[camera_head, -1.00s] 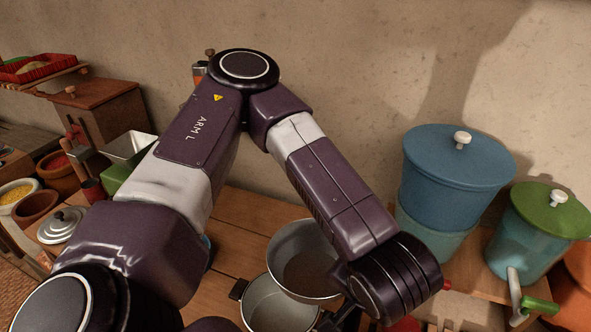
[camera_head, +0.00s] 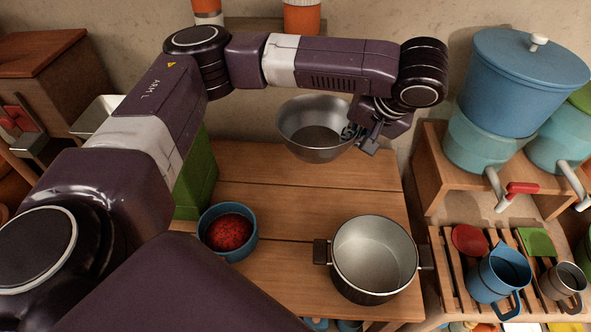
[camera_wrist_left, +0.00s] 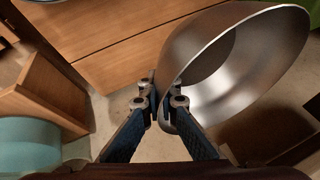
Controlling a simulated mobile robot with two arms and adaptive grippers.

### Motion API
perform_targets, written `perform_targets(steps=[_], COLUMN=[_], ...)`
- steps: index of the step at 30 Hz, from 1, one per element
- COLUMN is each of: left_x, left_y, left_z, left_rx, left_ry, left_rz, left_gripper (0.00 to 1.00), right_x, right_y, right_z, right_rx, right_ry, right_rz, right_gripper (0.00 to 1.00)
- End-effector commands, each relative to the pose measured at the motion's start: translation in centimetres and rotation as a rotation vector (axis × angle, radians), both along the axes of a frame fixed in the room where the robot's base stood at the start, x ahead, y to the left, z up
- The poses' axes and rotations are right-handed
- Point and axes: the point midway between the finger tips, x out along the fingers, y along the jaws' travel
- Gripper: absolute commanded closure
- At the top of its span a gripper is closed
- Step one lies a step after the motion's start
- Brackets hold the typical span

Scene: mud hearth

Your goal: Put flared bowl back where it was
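The flared bowl (camera_head: 316,128) is a shiny metal bowl held up over the back of the wooden table in the head view. My left gripper (camera_head: 358,133) is shut on its right rim. The left wrist view also shows the bowl (camera_wrist_left: 243,75), with my left gripper's fingers (camera_wrist_left: 162,103) pinching its edge. The bowl looks roughly upright and seems to hang above the table, close to the wall; the exact gap cannot be told. My right gripper is not in view.
A steel pot (camera_head: 374,258) with dark handles stands at the table's front right. A blue bowl of red contents (camera_head: 228,232) stands at the left, near a green box (camera_head: 196,178). The wooden table (camera_head: 290,190) is bare between them. Blue water containers (camera_head: 520,80) stand at the right.

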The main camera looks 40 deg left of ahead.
Motion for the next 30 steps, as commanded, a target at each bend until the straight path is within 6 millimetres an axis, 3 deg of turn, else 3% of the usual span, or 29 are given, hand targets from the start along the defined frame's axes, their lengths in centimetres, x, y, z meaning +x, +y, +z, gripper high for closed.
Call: perform_targets(steps=[1, 3, 9, 13, 20, 30], left_x=[1.1, 2.2, 3.1, 3.0, 2.9, 3.1], left_y=[1.7, 3.8, 6.7, 6.9, 6.8, 6.9], left_z=[-1.7, -2.5, -3.9, -6.6, -13.1, -18.6], left_rx=[-0.002, 0.0, 0.002, 0.001, 0.0, 0.003], left_ry=[0.007, 0.006, 0.002, 0.006, 0.005, -0.001], left_rz=[0.054, 0.107, 0.173, 0.178, 0.176, 0.175], left_gripper=[1.0, 1.0, 1.0, 1.0, 1.0, 1.0], right_x=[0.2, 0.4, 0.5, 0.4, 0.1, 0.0], right_y=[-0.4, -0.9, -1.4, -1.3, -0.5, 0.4], right_z=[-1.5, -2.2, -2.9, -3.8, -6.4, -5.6], right_rx=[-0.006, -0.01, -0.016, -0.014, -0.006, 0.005], right_ry=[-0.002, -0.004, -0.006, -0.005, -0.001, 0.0], right_rz=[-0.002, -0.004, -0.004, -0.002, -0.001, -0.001], right_gripper=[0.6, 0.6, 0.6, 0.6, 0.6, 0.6])
